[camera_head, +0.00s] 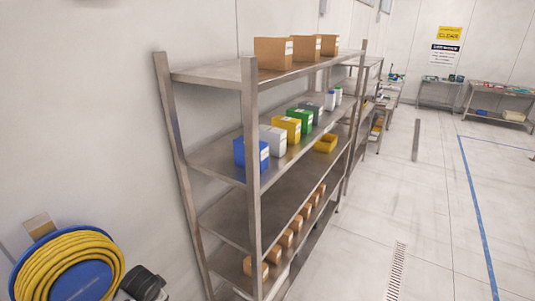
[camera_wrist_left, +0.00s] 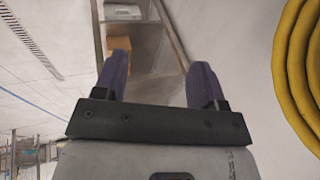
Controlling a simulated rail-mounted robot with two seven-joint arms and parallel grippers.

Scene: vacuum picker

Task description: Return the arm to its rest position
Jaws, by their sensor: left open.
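My left gripper (camera_wrist_left: 160,62) shows in the left wrist view. Its two purple fingers are spread apart with nothing between them. Behind the fingers are the lower part of a metal shelf rack and a cardboard box (camera_wrist_left: 124,50). The yellow hose (camera_wrist_left: 300,60) is to the right of the fingers and apart from them. In the head view neither gripper can be made out. A dark rounded part (camera_head: 143,284) shows at the bottom left beside the hose reel; I cannot tell whether it is mine. My right gripper is in neither view.
A metal shelf rack (camera_head: 252,150) stands along the wall with cardboard boxes (camera_head: 273,54) on top and coloured bins (camera_head: 286,128) below. A hose reel (camera_head: 78,268) is at the bottom left. Open floor (camera_head: 375,235) lies to the right, with benches (camera_head: 495,105) far back.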

